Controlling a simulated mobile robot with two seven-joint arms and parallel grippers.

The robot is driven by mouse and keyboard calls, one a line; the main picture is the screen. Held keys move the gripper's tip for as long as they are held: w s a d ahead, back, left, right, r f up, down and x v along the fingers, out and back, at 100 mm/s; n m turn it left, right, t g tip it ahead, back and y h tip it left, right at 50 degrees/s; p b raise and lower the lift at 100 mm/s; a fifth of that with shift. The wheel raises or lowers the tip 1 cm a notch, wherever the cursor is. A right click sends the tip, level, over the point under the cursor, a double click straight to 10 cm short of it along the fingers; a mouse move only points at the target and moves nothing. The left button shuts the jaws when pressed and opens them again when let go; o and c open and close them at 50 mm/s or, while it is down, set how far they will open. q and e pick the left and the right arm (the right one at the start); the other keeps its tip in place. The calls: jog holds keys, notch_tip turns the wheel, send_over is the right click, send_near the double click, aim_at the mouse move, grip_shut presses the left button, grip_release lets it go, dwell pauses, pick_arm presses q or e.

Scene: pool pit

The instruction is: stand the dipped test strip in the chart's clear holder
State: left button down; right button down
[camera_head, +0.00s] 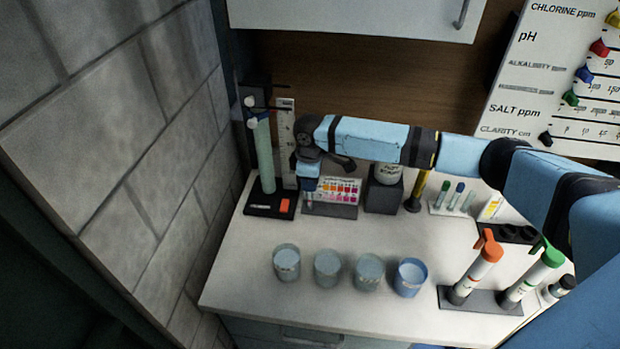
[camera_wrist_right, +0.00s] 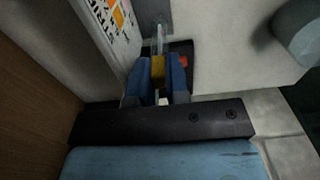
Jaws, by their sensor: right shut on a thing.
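My right gripper (camera_head: 308,196) is at the left edge of the colour chart (camera_head: 343,190), its fingers pointing down. In the right wrist view the blue fingers (camera_wrist_right: 159,76) are shut on the test strip (camera_wrist_right: 158,68), of which a yellow part shows between them. A pale, narrow, clear-looking piece stands just beyond the fingertips, beside the chart (camera_wrist_right: 117,18); I cannot tell whether it is the clear holder or the strip's lower end. Whether the strip touches the holder is hidden. My left gripper is not in view.
A stand with a pale green tube (camera_head: 264,158) and a ruler (camera_head: 285,140) is close on the left. A dark block (camera_head: 383,195) is right of the chart. Several cups (camera_head: 327,268) line the front. Capped tubes (camera_head: 480,270) stand at the right. Counter between chart and cups is clear.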

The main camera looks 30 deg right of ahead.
jog(key=shift+f, duration=0.5)
dwell(0.8)
jog(key=c, duration=1)
grip_release()
jog(key=shift+c, duration=0.2)
notch_tip(320, 180, up, 5)
jog(key=p, duration=0.5)
jog(key=shift+p, duration=0.3)
jog(key=shift+r, duration=1)
jog(key=shift+s+f, duration=0.1)
